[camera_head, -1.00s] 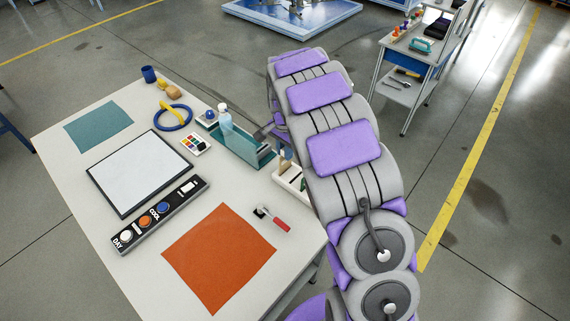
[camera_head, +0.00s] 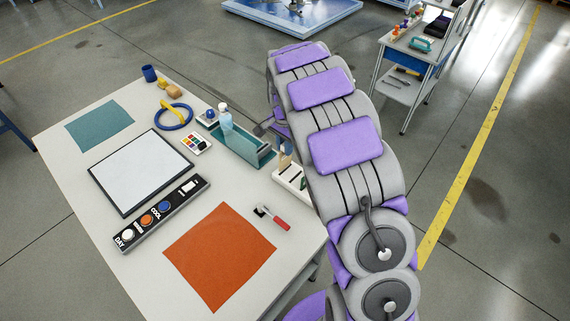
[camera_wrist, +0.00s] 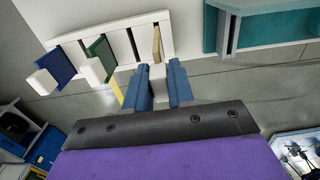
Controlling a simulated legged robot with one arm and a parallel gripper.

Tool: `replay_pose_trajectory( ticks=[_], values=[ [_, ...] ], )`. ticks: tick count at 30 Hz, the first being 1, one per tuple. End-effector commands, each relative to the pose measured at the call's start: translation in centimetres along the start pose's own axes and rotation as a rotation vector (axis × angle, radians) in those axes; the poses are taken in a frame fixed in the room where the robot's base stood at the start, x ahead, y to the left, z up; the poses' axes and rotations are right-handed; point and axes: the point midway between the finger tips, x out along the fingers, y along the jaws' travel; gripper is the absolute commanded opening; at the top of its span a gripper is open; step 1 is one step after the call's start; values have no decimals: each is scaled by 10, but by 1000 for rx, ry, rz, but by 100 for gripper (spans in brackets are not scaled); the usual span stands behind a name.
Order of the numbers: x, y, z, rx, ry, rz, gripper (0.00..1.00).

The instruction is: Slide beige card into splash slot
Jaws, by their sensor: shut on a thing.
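In the wrist view, my gripper (camera_wrist: 158,86) has its blue fingers closed around a pale block at the near end of the beige card (camera_wrist: 157,43). The card stands edge-on at the right part of a white slotted rack (camera_wrist: 138,24). I cannot tell whether it is clear of its slot. A blue card (camera_wrist: 60,64) and a green card (camera_wrist: 100,54), each with a white block handle, stand in the rack to the left. A yellow piece (camera_wrist: 116,87) is partly hidden beside the left finger. I cannot read any splash label.
In the head view, the rack (camera_head: 293,184) is at the table's right edge, beside a teal tray (camera_head: 246,149). A dark panel (camera_head: 158,214) with coloured knobs, a white board (camera_head: 140,172), an orange mat (camera_head: 220,257) and a red-handled tool (camera_head: 275,219) lie on the table (camera_head: 130,275).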

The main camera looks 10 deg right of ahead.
Motion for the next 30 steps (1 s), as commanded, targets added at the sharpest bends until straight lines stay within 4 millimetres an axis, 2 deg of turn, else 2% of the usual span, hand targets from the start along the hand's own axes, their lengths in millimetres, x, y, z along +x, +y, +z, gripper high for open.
replay_pose_trajectory(
  ticks=[15,26,30],
  values=[
    [-37,-1,0,0,1,-2,0],
    [-38,0,0,1,0,0,0],
    [-40,1,-6,22,0,-2,0]
  ],
)
